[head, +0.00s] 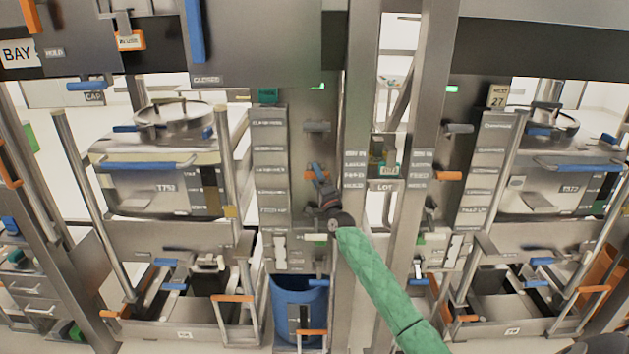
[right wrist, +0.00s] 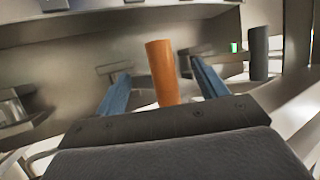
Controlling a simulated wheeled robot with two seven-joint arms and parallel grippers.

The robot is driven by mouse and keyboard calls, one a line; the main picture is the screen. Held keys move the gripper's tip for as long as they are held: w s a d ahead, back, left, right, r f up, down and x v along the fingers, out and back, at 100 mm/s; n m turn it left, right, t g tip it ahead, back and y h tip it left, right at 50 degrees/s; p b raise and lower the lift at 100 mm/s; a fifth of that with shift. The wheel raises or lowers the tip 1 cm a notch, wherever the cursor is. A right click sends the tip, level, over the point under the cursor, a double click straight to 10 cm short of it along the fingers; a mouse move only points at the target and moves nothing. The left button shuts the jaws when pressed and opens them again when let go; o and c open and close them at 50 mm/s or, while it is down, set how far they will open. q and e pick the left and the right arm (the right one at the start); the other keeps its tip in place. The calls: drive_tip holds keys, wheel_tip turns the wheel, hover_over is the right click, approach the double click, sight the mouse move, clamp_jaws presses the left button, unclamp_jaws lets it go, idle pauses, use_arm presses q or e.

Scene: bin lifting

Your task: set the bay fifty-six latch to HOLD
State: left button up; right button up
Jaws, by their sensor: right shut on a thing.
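My right gripper (head: 318,174) reaches up to the left centre post of the rack in the head view, with its green-sleeved arm coming from below. In the right wrist view its two blue fingers (right wrist: 161,80) stand either side of an upright orange latch handle (right wrist: 162,72), and the gripper is shut on it. In the head view the orange latch handle (head: 310,170) is mostly hidden by the gripper. The label strips beside it are too small to read, so I cannot tell its bay number or setting. My left gripper is not in view.
Lidded metal vessels (head: 160,175) (head: 565,180) stand on either side. An upright post (head: 425,130) rises close right of the arm.

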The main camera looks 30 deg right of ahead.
drive_tip(key=b+v, duration=0.2)
drive_tip(key=v, duration=0.4)
drive_tip(key=shift+s, duration=0.15)
drive_tip(key=shift+c, duration=0.7)
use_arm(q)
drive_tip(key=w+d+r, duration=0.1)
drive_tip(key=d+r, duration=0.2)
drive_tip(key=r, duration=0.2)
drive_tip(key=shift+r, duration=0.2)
use_arm(e)
drive_tip(key=shift+s+f, duration=0.35)
drive_tip(key=shift+s, duration=0.1)
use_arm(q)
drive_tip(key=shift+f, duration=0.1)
use_arm(e)
drive_tip(key=shift+a+f, duration=0.1)
drive_tip(key=shift+n, duration=0.3)
